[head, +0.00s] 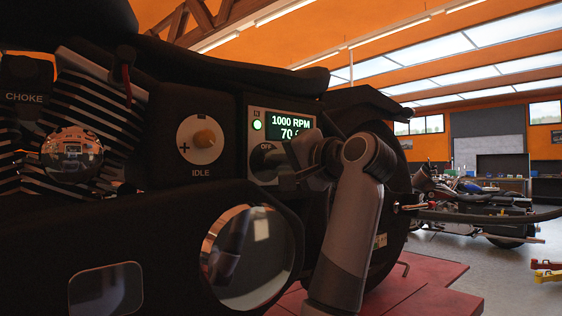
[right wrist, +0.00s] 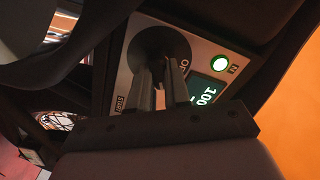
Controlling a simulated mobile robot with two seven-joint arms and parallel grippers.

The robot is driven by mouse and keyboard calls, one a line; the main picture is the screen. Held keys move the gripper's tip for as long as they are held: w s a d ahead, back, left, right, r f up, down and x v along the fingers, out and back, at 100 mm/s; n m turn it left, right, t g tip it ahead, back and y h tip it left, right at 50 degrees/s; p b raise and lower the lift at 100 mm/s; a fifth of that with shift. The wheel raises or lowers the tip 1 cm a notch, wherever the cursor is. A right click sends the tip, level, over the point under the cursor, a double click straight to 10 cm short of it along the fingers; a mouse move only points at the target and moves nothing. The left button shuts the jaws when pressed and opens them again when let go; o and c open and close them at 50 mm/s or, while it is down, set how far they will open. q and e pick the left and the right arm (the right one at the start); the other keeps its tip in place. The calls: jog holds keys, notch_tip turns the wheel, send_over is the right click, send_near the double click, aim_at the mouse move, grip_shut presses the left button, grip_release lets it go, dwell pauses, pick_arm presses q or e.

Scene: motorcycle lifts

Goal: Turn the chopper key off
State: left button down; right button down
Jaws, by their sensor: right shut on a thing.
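The chopper's ignition panel (head: 258,185) is at the middle of the head view. Its round black key switch (right wrist: 160,45) shows in the right wrist view, with an OFF label beside it and a START label lower left. My right gripper (head: 290,178) reaches the panel from the right. In the right wrist view its two fingers (right wrist: 162,85) point at the switch and are shut on the key, which they mostly hide. The key's exact angle cannot be told. The display (head: 290,118) reads 1000 RPM, and a green light (head: 257,125) is lit beside it. My left gripper is not in view.
An idle knob (head: 204,138) and a choke label are left of the panel. A round chrome-rimmed part (head: 250,258) lies below. The chopper stands on a red lift (head: 420,300).

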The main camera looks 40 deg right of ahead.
jog(key=n+p, duration=0.1)
jog(key=n, duration=0.4)
jog(key=shift+r+n, duration=0.15)
jog(key=shift+n, duration=0.15)
jog(key=n+p, duration=0.2)
jog(key=n, duration=0.2)
jog(key=shift+a+n, duration=0.1)
jog(key=shift+n, duration=0.2)
jog(key=shift+n+p, duration=0.35)
jog(key=shift+n, duration=0.55)
jog(key=c, duration=1.1)
grip_release()
jog(key=shift+s+d+b, duration=0.2)
jog(key=shift+s+b, duration=0.15)
jog(key=shift+s, duration=3.25)
